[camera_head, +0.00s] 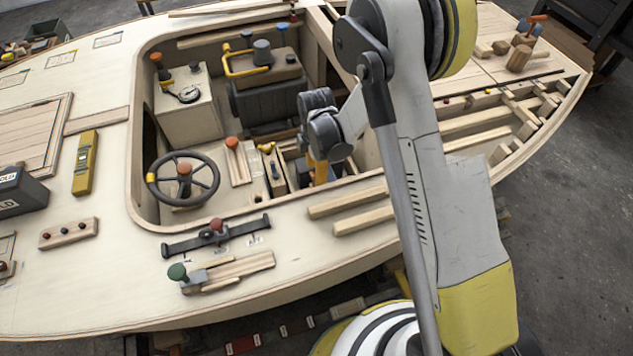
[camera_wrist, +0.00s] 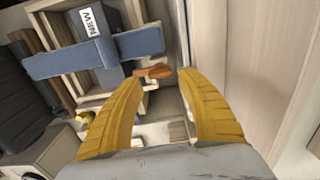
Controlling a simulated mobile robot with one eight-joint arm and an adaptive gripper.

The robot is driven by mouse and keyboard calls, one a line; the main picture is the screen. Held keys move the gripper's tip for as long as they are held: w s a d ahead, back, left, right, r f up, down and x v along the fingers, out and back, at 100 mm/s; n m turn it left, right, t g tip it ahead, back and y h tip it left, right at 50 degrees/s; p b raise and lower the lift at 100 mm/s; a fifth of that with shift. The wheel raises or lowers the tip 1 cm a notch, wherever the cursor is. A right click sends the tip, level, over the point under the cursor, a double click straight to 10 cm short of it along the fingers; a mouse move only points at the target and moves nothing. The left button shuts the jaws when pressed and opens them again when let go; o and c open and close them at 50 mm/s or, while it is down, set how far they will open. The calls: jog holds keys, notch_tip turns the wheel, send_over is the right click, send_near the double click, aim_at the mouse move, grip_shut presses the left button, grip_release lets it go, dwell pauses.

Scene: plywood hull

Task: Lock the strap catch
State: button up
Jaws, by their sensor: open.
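In the wrist view a wide blue-grey strap (camera_wrist: 85,55) runs across a dark box with a white label (camera_wrist: 93,22). The box sits in a pale wooden frame. In the head view my gripper (camera_head: 318,169) reaches down into the cockpit; my arm hides the strap there.
A pale wooden wall (camera_wrist: 240,60) stands close to the right finger in the wrist view. In the head view the steering wheel (camera_head: 183,178) and an orange-topped lever (camera_head: 233,145) are left of my gripper. The cockpit rim surrounds this space.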

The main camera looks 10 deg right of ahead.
notch_tip(320, 180, down, 4)
jog(key=shift+f+b, duration=0.1)
jog(key=shift+b, duration=0.5)
jog(key=c, duration=0.9)
